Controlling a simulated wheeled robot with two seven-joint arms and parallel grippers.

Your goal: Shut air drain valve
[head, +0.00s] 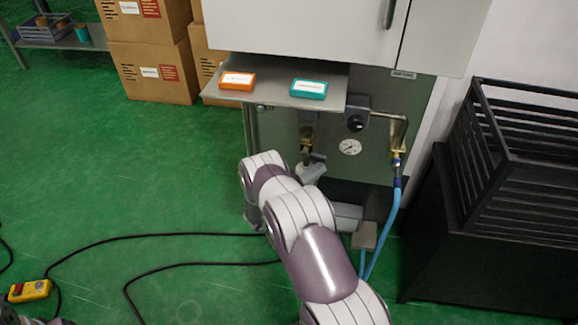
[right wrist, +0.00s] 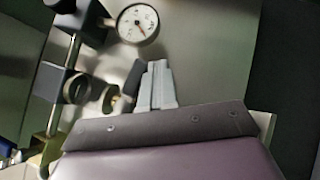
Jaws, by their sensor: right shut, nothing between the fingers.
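The brass drain valve fitting (head: 306,148) hangs on a short vertical pipe under the small shelf, on the cabinet's lower panel. My right gripper (head: 312,161) is right at it in the head view and partly covers its lower part. In the right wrist view my right gripper (right wrist: 157,70) is shut with its fingers together and nothing between them. A rounded metal part (right wrist: 110,98) lies just left of the fingers, partly hidden by a dark finger edge. I cannot tell the valve handle's position or whether the fingers touch it. My left gripper is out of view.
A pressure gauge (head: 350,147) and a dark regulator (head: 356,113) sit right of the valve. Blue hoses (head: 388,220) run down to the floor. The shelf (head: 276,92) overhangs, with orange and teal boxes. A black slatted crate (head: 515,150) stands right.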

